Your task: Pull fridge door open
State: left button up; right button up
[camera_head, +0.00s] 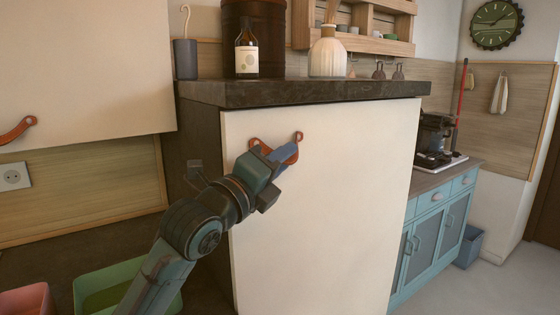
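The fridge door (340,215) is a tall cream panel below a dark stone top, and it looks closed against the dark cabinet side. Its orange-brown leather pull (299,137) is fixed near the upper left of the door. My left gripper (284,153) is at the pull, with its bluish fingertips overlapping the strap. The fingers and wrist hide part of the strap, so I cannot tell whether they are closed on it. My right gripper is not in view.
On the dark top (310,91) stand a brown bottle (246,52), a white ribbed vase (328,55) and a dark cup (185,60). A green bin (90,285) is at lower left. Blue cabinets (435,235) stand at right. Floor shows at lower right.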

pick_arm(q)
grip_shut()
jog(key=shift+d, duration=0.1)
dwell(0.5)
